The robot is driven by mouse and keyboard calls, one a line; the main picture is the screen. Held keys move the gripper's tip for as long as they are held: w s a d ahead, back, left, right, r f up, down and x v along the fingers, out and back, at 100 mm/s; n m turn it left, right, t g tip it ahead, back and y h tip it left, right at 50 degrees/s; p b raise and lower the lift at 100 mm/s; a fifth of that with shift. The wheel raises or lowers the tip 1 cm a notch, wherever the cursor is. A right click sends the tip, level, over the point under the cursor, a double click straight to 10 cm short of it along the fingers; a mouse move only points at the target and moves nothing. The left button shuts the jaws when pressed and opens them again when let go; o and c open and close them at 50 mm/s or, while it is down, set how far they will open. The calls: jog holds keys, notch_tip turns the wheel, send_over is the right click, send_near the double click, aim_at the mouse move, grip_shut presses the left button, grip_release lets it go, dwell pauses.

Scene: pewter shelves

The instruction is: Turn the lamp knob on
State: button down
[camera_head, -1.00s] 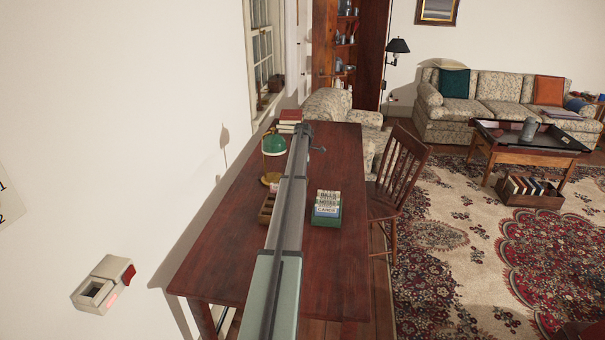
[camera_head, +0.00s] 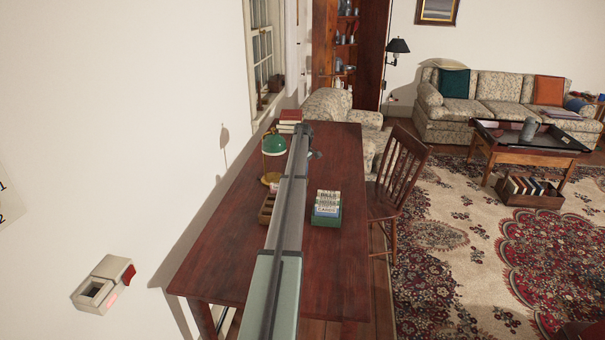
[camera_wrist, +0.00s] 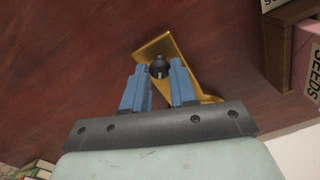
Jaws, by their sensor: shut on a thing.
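The lamp has a green shade (camera_head: 273,145) and a brass stem, and stands at the left side of the dark red desk (camera_head: 230,255). In the wrist view its brass base (camera_wrist: 155,48) carries a small dark round knob (camera_wrist: 157,61) with a pale mark. My gripper (camera_wrist: 159,68) has its two blue fingers on either side of the knob, closed on it. In the head view my arm hides most of the gripper, and the knob cannot be made out there. No clear glow shows at the lamp.
A green box of cards (camera_head: 327,208) stands right of my arm, and a wooden tray (camera_head: 266,208) lies left of it. Stacked books (camera_head: 290,120) lie at the desk's far end. A wooden chair (camera_head: 402,175) stands at the right edge. The front of the desk is clear.

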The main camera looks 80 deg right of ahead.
jog(key=m, duration=0.5)
jog(key=shift+m, duration=0.3)
jog(key=m, duration=0.4)
jog(key=shift+m, duration=0.7)
jog(key=c, duration=0.9)
grip_release()
notch_tip(320, 180, up, 14)
